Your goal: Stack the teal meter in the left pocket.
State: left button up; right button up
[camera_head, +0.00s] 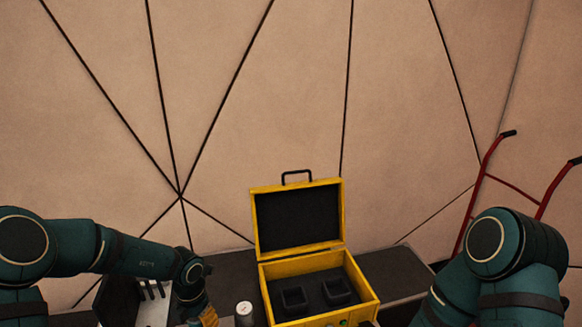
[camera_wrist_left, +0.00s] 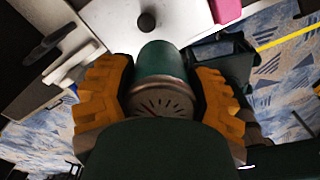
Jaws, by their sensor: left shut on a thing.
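My left gripper (camera_head: 208,317) is at the bottom edge of the head view, left of the open yellow case (camera_head: 297,266); only part of an orange finger shows there. The meter is hidden in the head view. The case has dark foam with a left pocket (camera_head: 293,298) and a right pocket (camera_head: 338,289); both look empty. My right gripper is out of view.
The case's lid (camera_head: 298,217) stands up behind it. A dark tabletop (camera_head: 393,272) is clear to the right. A red hand truck (camera_head: 480,190) stands at the right. The wrist view shows a pink item (camera_wrist_left: 227,10).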

pick_arm(q)
jog(key=m, duration=0.2)
jog(key=s+d+m, duration=0.1)
jog(key=m, duration=0.3)
jog(key=s+m, duration=0.1)
jog(key=m, duration=0.1)
jog(key=shift+d+b, duration=0.3)
jog(key=shift+b, duration=0.1)
jog(key=s+d+m+b, duration=0.1)
jog(key=s+d+m, duration=0.1)
jog(key=m, duration=0.9)
jog(key=s+d+m+b, duration=0.1)
jog(key=s+m, duration=0.3)
jog(key=m, duration=0.8)
jog(key=shift+s+d+f, duration=0.2)
jog(key=shift+d+f, duration=0.15)
jog(key=shift+f, duration=0.05)
jog(key=shift+w, duration=0.1)
